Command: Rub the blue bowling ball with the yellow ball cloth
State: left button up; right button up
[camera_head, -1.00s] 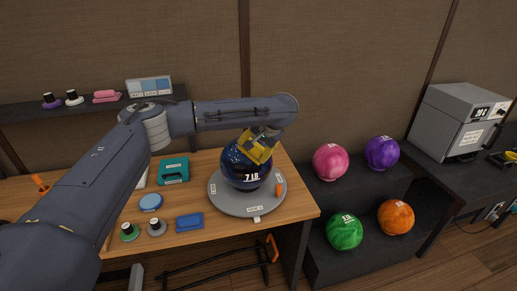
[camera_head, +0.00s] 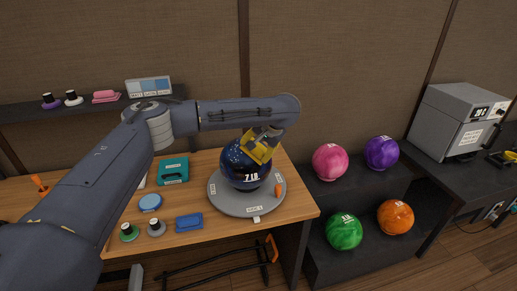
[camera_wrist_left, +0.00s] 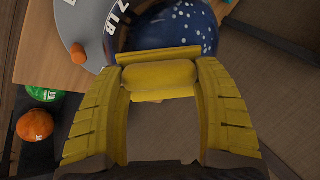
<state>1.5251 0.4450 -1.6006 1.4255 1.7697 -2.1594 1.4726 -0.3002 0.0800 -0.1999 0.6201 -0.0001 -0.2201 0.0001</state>
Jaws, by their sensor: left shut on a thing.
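The blue bowling ball (camera_head: 240,168), speckled and marked "7 LB", sits on a round grey turntable (camera_head: 222,203) on the wooden bench. My left gripper (camera_head: 262,146) is at the upper right of the ball. In the left wrist view my left gripper (camera_wrist_left: 160,75) is shut on the yellow ball cloth (camera_wrist_left: 158,76), a folded pad between its yellow fingers. The blue ball (camera_wrist_left: 190,25) lies right behind the cloth there. The cloth appears at or very near the ball's surface; I cannot tell whether they touch. My right gripper is not in view.
An orange knob (camera_head: 279,189) stands on the turntable's right side. A teal case (camera_head: 173,171), a blue block (camera_head: 189,222) and several round pads lie left of the ball. Pink (camera_head: 330,161), purple, green and orange balls rest on a dark rack at right.

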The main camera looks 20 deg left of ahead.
pick_arm(q)
jog(key=shift+s+a, duration=0.45)
jog(key=shift+a, duration=0.2)
jog(key=shift+v, duration=3.05)
jog(key=v, duration=0.3)
jog(key=shift+f, duration=0.1)
